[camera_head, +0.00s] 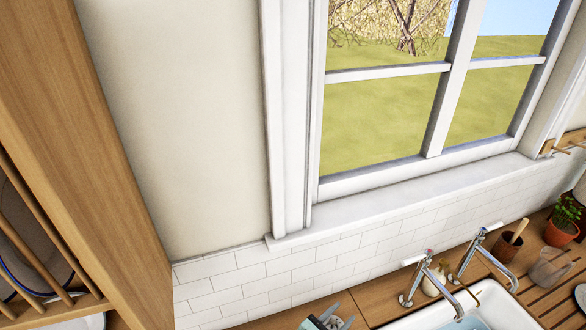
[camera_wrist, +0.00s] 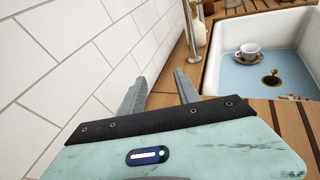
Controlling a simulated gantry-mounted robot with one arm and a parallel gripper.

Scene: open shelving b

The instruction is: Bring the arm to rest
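My gripper (camera_wrist: 160,77) shows in the wrist view with its two grey fingers apart and nothing between them. Its pale green body fills the lower part of that view. The fingers point along the wooden counter, with the white tiled wall (camera_wrist: 60,50) close on the left and the sink on the right. In the head view only part of my gripper (camera_head: 335,318) shows at the bottom edge, over the counter by the tiles. The rest of my arm is out of that view.
The white sink (camera_head: 488,298) has two taps (camera_head: 412,282) behind it. A potted plant (camera_head: 562,228) and a brown pot (camera_head: 508,246) stand at right. A wooden plate rack (camera_head: 95,150) is at left.

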